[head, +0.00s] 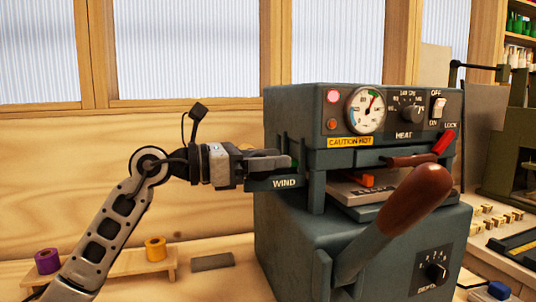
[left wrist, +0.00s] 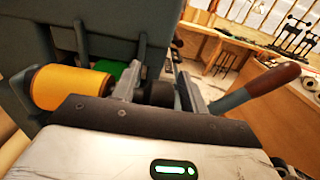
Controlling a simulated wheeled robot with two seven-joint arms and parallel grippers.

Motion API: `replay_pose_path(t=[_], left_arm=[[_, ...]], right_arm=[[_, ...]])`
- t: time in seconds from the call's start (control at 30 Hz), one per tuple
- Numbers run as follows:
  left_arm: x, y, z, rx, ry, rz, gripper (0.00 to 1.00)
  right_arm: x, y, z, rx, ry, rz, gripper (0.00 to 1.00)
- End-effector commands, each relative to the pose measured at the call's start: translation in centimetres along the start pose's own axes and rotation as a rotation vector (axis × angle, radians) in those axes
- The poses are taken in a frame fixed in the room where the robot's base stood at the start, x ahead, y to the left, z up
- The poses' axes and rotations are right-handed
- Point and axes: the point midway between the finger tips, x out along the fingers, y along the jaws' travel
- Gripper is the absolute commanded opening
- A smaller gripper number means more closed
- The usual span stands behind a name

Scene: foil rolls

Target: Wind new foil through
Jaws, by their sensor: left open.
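The grey-green hot-foil machine (head: 390,155) stands on the bench with a "WIND" label (head: 284,183) on a bracket at its left side. My left gripper (head: 278,162) is level at that bracket, its fingers apart. In the left wrist view a dark round knob (left wrist: 158,94) shows between the two fingers; I cannot tell whether they touch it. A yellow-orange roll (left wrist: 72,87) is left of the fingers there. My right gripper is not in view.
A low wooden rack (head: 115,265) at the lower left carries a purple roll (head: 47,261) and a gold roll (head: 155,248). A dark flat block (head: 212,262) lies beside it. The machine's brown-handled lever (head: 419,198) juts forward. A "CAUTION HOT" label (head: 350,141) is on its front.

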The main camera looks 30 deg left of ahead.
Motion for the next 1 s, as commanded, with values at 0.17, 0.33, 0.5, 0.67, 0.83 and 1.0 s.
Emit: replay_pose_path(t=[0.17, 0.33, 0.5, 0.67, 0.83, 1.0], left_arm=[[0.0, 0.0, 0.0, 0.0, 0.0, 0.0, 0.44], [0.0, 0.0, 0.0, 0.0, 0.0, 0.0, 0.07], [0.0, 0.0, 0.1, 0.0, 0.005, 0.0, 0.0], [0.1, 0.0, 0.6, 0.004, 0.114, 0.001, 0.0], [0.2, 0.0, 0.5, 0.003, 0.298, 0.001, 0.0], [0.3, 0.0, -0.2, 0.0, 0.407, 0.0, 0.0]], right_arm=[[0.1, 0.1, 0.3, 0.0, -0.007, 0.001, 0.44], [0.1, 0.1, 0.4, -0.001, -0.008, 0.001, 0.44], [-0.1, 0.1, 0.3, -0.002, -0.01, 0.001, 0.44], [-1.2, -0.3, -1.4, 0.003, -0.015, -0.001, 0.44], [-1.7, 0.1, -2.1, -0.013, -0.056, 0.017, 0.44], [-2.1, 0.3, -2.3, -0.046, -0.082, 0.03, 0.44]])
